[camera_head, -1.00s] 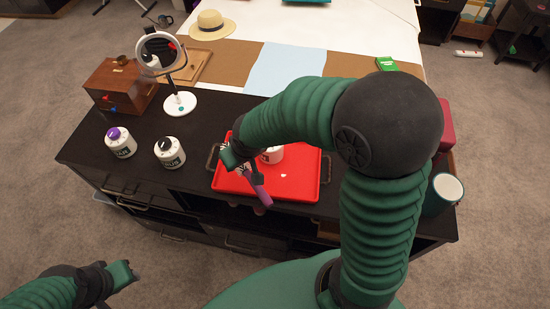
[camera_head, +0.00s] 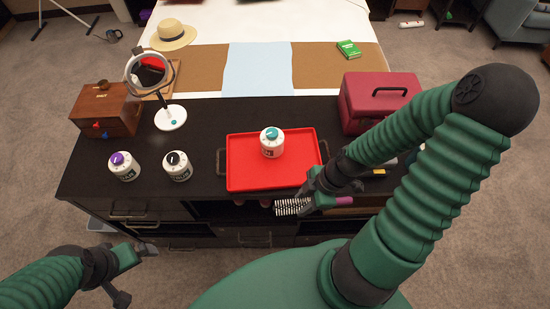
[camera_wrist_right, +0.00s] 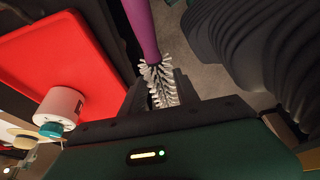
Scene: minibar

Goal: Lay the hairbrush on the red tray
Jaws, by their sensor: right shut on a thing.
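The hairbrush has a purple handle (camera_head: 343,201) and pale bristles (camera_head: 290,207). My right gripper (camera_head: 318,199) is shut on it. In the head view, the brush is just in front of the near right corner of the red tray (camera_head: 245,178), outside its rim. In the right wrist view, the handle (camera_wrist_right: 140,25) points up and the bristles (camera_wrist_right: 160,85) are between the fingers. The tray (camera_wrist_right: 60,65) is to the left, apart from the brush. My left gripper (camera_head: 136,275) is empty and looks open, in front of the counter at the lower left.
A white jar with a teal lid (camera_head: 271,145) stands on the tray's far part. Purple-lidded (camera_head: 124,167) and black-lidded (camera_head: 177,167) jars stand left. A mirror (camera_head: 172,117), wooden box (camera_head: 108,112) and red case (camera_head: 372,98) are farther back. The tray's near part is clear.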

